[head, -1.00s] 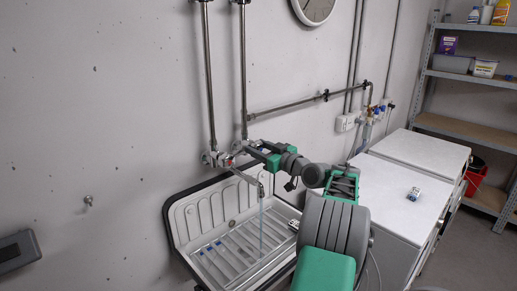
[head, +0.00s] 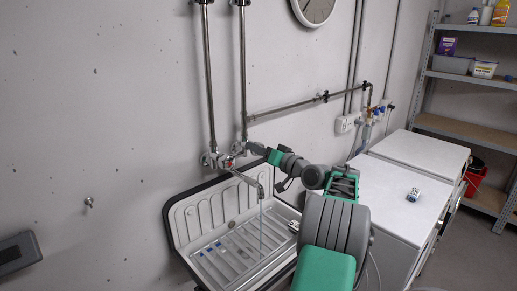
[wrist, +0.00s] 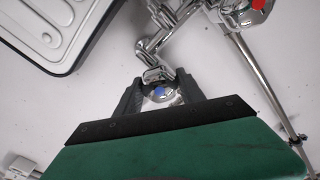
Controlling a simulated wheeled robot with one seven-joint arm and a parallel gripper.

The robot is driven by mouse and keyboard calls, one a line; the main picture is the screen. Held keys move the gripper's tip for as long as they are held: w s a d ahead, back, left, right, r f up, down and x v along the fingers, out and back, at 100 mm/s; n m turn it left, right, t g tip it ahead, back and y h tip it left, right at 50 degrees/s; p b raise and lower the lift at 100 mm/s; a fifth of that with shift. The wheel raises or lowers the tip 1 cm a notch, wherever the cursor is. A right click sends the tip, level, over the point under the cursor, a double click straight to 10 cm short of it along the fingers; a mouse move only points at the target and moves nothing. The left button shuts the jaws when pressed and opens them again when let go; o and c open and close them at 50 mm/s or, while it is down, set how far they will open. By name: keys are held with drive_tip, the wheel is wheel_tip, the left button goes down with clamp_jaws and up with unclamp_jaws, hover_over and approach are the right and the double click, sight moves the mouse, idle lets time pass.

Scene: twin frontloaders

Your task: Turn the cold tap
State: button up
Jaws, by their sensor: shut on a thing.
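The chrome mixer tap (head: 226,160) is on the wall above the sink, with its spout reaching out over the basin. The cold tap knob (wrist: 160,92), marked with a blue dot, is between the fingers of my gripper (wrist: 158,90). The gripper is shut on the knob, one finger on each side. In the head view my gripper (head: 254,147) is at the right end of the tap and hides the cold knob. The hot knob (wrist: 259,5) has a red mark. A thin stream of water (head: 261,222) falls from the spout.
The sink (head: 188,212) with a ridged back and a grate is below the tap. Vertical pipes (head: 210,75) rise above it, and a horizontal pipe (head: 285,107) runs right. White machines (head: 385,205) stand right of the sink, with a small item (head: 414,194) on top.

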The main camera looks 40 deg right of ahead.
drive_tip(key=shift+m, duration=0.6)
drive_tip(key=o, duration=1.4)
drive_tip(key=shift+c, duration=0.2)
drive_tip(key=shift+s, duration=0.1)
drive_tip(key=shift+s+d+f, duration=0.1)
drive_tip(key=shift+s, duration=0.3)
drive_tip(key=s+b, duration=0.2)
drive_tip(key=s, duration=0.5)
